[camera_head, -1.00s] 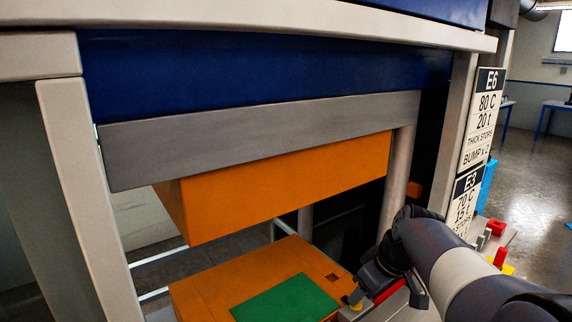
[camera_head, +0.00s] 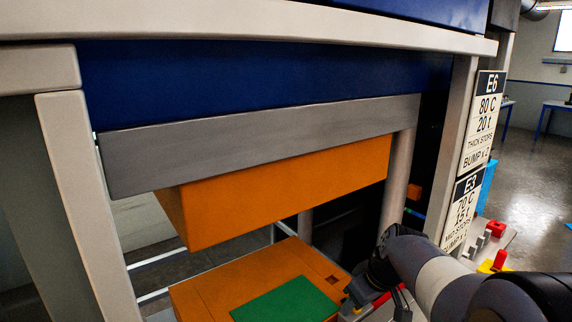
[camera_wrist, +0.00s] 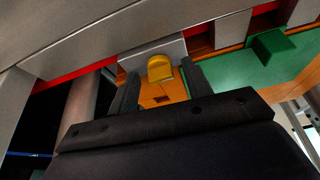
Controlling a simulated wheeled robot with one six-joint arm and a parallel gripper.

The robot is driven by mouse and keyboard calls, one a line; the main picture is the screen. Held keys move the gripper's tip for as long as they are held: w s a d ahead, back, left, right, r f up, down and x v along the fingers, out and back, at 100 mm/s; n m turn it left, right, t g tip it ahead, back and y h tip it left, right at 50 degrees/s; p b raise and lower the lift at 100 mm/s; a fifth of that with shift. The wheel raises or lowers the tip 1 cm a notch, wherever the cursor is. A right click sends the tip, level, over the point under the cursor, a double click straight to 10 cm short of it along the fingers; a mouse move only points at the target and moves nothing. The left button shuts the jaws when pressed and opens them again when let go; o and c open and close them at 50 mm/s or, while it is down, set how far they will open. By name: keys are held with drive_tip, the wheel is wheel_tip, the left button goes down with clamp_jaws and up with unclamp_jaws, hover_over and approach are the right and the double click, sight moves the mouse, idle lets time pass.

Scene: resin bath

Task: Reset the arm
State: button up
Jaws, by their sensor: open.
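My arm (camera_head: 432,278) reaches in from the lower right in the head view, beside the press opening. My gripper shows in the wrist view (camera_wrist: 158,84), its two dark fingers apart with nothing seen held between them. A yellow rounded piece (camera_wrist: 160,68) on a grey block lies just beyond and between the fingertips in that view; I cannot tell if they touch it. In the head view the fingers are small and partly hidden near the right corner of the lower orange block (camera_head: 210,288).
A green plate (camera_head: 285,303) lies on the lower orange block. An upper orange block (camera_head: 285,192) hangs above it under a grey plate (camera_head: 250,137). A beige post (camera_head: 462,150) with setting signs (camera_head: 483,120) stands close beside my arm. Red and yellow pieces (camera_head: 495,262) lie at right.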

drive_tip(key=shift+s+r+m, duration=0.15)
drive_tip(key=shift+r+m, duration=0.1)
drive_tip(key=shift+m, duration=0.15)
drive_tip(key=shift+a+f+m+t+h+p, duration=0.1)
drive_tip(key=shift+m+t+h+p, duration=0.1)
drive_tip(key=shift+m+h+p, duration=0.6)
drive_tip(key=shift+a+m+t+h+p, duration=0.15)
drive_tip(key=shift+m+p, duration=0.35)
drive_tip(key=shift+m, duration=0.8)
drive_tip(key=shift+m+h, duration=0.65)
drive_tip(key=shift+m, duration=1.15)
drive_tip(key=shift+a+m+h+p, duration=0.1)
drive_tip(key=shift+m+h+p, duration=0.6)
drive_tip(key=shift+m, duration=1.6)
drive_tip(key=m+g+h+p, duration=0.1)
drive_tip(key=m, duration=0.3)
drive_tip(key=shift+a+g, duration=0.1)
drive_tip(key=shift+g, duration=0.25)
drive_tip(key=shift+h, duration=0.3)
drive_tip(key=shift+s+a+r, duration=0.1)
drive_tip(key=shift+a+r, duration=0.1)
drive_tip(key=shift+r, duration=0.5)
